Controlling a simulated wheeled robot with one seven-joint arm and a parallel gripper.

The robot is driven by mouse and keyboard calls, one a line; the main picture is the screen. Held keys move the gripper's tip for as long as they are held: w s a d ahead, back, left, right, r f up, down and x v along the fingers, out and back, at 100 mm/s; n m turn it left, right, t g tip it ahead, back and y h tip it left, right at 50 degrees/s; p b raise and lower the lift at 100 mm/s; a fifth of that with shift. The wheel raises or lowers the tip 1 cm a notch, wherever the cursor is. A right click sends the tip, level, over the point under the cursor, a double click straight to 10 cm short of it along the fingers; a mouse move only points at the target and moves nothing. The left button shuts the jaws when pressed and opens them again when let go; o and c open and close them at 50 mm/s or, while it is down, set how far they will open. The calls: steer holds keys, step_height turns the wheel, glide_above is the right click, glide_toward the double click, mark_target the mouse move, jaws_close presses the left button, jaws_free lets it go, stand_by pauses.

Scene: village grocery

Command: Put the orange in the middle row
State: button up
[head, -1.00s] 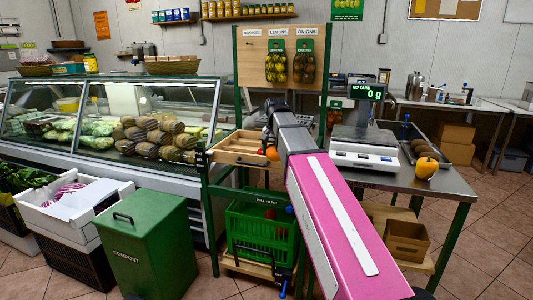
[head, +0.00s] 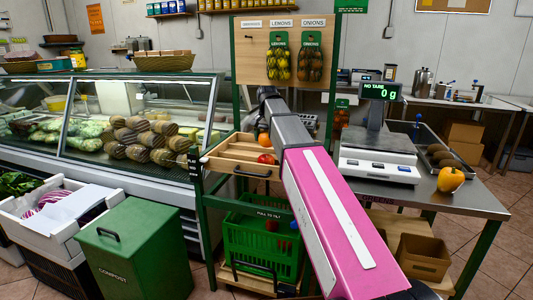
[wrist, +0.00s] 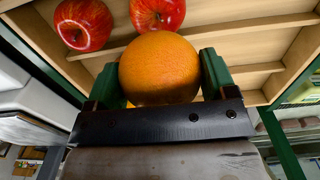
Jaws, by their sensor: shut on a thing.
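The orange (wrist: 160,68) is held between the green fingers of my gripper (wrist: 162,80), which is shut on it. In the head view the orange (head: 264,140) shows beside the dark end of my arm, at the right part of the wooden tray (head: 222,163). The wrist view shows the tray (wrist: 235,47) behind the orange, split into rows by thin wooden dividers. Two red apples (wrist: 84,24) (wrist: 157,14) lie in the tray, near the orange in the picture. The orange's height over the tray and the row beneath it are hard to tell.
A green basket (head: 262,245) sits below the tray. A board with hanging bags of lemons (head: 279,62) and onions (head: 310,62) rises behind it. The scale (head: 378,155) and a yellow-orange pepper (head: 450,180) are on the metal table to the right.

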steer(key=w+f, duration=0.2)
steer(key=w, duration=0.1)
steer(key=w+f, duration=0.1)
steer(key=w, duration=0.2)
steer(key=w+f, duration=0.2)
steer(key=w, duration=0.1)
steer(key=shift+w+d+f, duration=0.3)
steer(key=shift+f, duration=2.15)
steer(key=o, duration=1)
steer(key=shift+f, duration=0.1)
steer(key=shift+o, duration=0.2)
step_height(320, 180, up, 12)
